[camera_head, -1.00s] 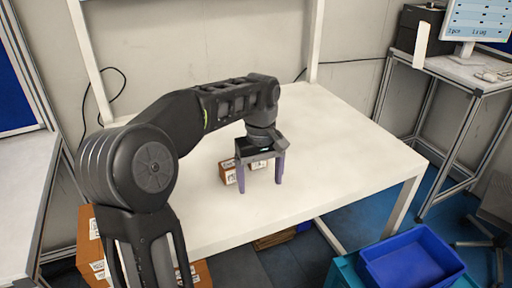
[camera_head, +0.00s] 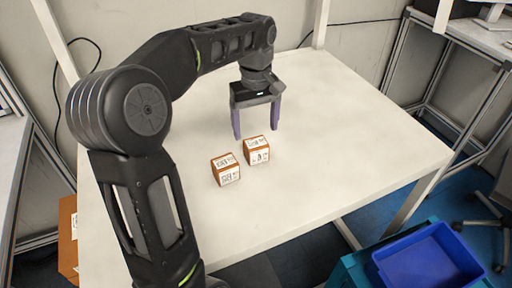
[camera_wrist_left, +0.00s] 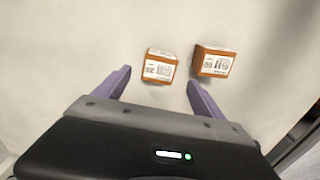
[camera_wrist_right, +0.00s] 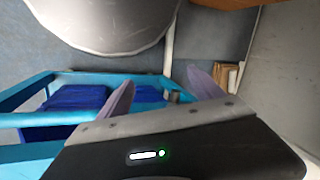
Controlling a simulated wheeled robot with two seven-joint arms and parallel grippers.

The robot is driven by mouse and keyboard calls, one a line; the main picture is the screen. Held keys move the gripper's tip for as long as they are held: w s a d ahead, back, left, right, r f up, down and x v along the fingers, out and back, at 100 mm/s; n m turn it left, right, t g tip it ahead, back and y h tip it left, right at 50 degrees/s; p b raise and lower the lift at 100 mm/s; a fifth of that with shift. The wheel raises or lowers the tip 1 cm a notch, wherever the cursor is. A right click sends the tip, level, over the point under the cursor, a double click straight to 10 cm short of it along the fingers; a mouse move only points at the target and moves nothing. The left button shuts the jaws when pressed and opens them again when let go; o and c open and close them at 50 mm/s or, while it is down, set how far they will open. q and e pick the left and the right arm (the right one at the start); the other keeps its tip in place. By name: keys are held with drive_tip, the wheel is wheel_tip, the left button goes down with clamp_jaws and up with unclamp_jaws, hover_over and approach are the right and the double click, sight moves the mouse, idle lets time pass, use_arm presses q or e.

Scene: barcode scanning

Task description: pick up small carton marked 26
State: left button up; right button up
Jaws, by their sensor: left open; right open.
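Two small brown cartons with white labels stand on the white table, a short gap apart. One carton (camera_head: 257,150) is nearer my left gripper; the other carton (camera_head: 225,169) is to its left and closer to me. The number 26 cannot be read on either. My left gripper (camera_head: 256,133) is open and empty, just beyond the cartons, fingers pointing down. In the left wrist view one carton (camera_wrist_left: 160,66) shows between the fingertips and the other carton (camera_wrist_left: 213,61) past the right finger. My right gripper (camera_wrist_right: 162,78) is open and empty, seen only in its wrist view.
The white table (camera_head: 340,130) is mostly clear around the cartons. A blue bin (camera_head: 428,262) stands low at the front right. A larger brown carton (camera_head: 68,235) is beside the table at the left. A side desk (camera_head: 480,38) stands at the back right.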

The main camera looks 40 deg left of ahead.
sight(256, 143)
use_arm(q)
drive_tip(key=shift+f, duration=1.3)
drive_tip(key=shift+w+f+p, duration=0.1)
drive_tip(key=shift+f+p, duration=0.6)
drive_tip(key=shift+f, duration=1.9)
drive_tip(key=shift+c, duration=0.2)
drive_tip(key=c, duration=1.6)
drive_tip(key=shift+o, duration=0.2)
drive_tip(key=shift+r, duration=0.15)
wheel_tip(256, 143, up, 10)
drive_tip(key=shift+f+b, duration=0.1)
drive_tip(key=shift+b, duration=0.35)
